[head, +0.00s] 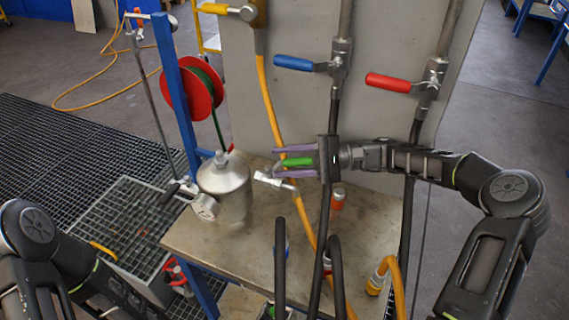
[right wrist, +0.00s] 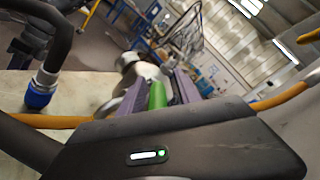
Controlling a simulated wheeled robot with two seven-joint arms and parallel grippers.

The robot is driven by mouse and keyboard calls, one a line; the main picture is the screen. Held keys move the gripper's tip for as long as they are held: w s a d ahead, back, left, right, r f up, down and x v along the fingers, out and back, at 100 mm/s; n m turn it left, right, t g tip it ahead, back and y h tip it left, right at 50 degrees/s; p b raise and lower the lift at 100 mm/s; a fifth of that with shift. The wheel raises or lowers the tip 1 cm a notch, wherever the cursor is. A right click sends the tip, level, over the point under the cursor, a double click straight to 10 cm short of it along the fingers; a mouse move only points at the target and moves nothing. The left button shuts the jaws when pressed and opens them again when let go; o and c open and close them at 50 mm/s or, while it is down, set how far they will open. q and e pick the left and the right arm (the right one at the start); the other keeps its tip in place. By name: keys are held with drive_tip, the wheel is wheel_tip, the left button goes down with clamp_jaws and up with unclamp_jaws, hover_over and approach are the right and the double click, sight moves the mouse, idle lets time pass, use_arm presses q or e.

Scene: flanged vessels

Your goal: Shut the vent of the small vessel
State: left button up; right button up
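The small metal vessel (head: 225,190), with a cone-shaped top, stands on the bench left of centre. A pale metal valve (head: 270,180) sits just right of it; its join to the vessel is unclear. A green lever handle (head: 297,162) lies right beside this valve, and also shows in the right wrist view (right wrist: 157,95). My right gripper (head: 295,162) reaches in from the right, its purple fingers on either side of the green handle. The fingers look apart, with a gap beside the handle. My left arm shows at lower left; its gripper is out of view.
Blue (head: 294,63) and red (head: 388,82) lever valves hang on pipes before the grey panel (head: 280,120). Dark hoses (head: 280,270) and a yellow hose (head: 268,95) cross the bench (head: 240,245) near my gripper. A red reel (head: 202,90) stands behind the vessel.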

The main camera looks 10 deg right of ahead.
sight(285, 160)
drive_tip(key=shift+o, duration=0.9)
drive_tip(key=shift+f, duration=0.1)
wheel_tip(285, 160, up, 10)
drive_tip(key=shift+r+b, duration=0.1)
drive_tip(key=shift+b, duration=0.7)
